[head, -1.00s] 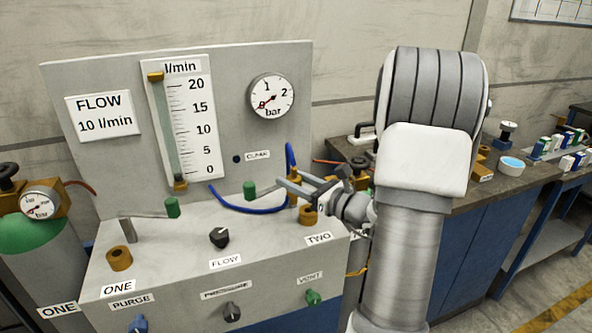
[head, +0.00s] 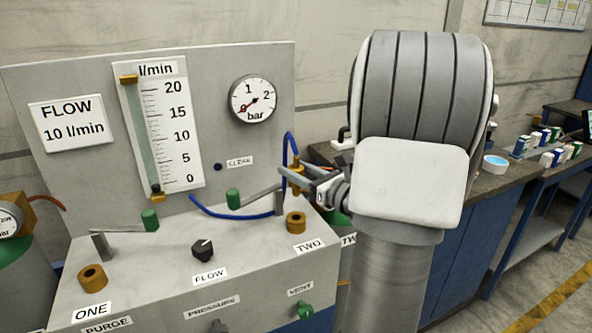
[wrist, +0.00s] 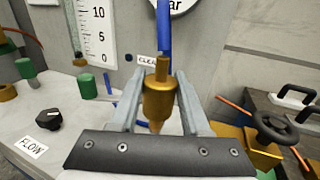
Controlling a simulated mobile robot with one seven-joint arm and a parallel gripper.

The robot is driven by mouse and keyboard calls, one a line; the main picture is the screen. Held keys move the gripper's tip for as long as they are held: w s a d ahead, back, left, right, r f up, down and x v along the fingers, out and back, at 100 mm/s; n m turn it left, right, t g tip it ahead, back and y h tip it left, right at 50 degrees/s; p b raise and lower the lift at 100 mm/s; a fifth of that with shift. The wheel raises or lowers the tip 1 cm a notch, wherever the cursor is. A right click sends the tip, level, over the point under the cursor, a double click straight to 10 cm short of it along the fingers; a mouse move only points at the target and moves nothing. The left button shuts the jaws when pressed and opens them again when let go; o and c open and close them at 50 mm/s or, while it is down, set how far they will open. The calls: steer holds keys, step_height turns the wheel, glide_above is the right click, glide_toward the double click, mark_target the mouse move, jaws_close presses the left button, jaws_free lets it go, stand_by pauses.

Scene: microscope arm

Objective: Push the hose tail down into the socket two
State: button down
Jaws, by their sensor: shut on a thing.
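The hose tail is a brass fitting (head: 294,177) on the end of a blue hose (head: 240,211). It also shows upright in the wrist view (wrist: 160,98), tapered end down. My gripper (head: 292,180) is shut on it, with one finger on each side. Socket two (head: 296,222) is a brass ring with a dark hole on top of the grey bench unit, beside the TWO label. In the head view the tail appears above the socket, apart from it. The exact sideways and depth offset cannot be told. The socket does not show in the wrist view.
Socket one (head: 92,278) and the black FLOW knob (head: 203,250) are farther left. The upright panel (head: 220,65) with gauge stands behind. A valve handwheel (wrist: 276,130) is on the right.

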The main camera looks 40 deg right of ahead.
mark_target(299, 191)
steer(key=shift+f+b, duration=1.95)
steer(key=shift+f, duration=0.65)
steer(key=shift+f+b, duration=1.95)
steer(key=shift+f, duration=0.1)
steer(key=shift+c, duration=1.5)
jaws_free()
steer(key=shift+s, duration=0.1)
steer(key=s+d+p, duration=0.1)
steer(key=s+p, duration=0.1)
steer(key=s, duration=1.5)
steer(key=shift+d+p, duration=0.25)
steer(key=shift+p, duration=0.1)
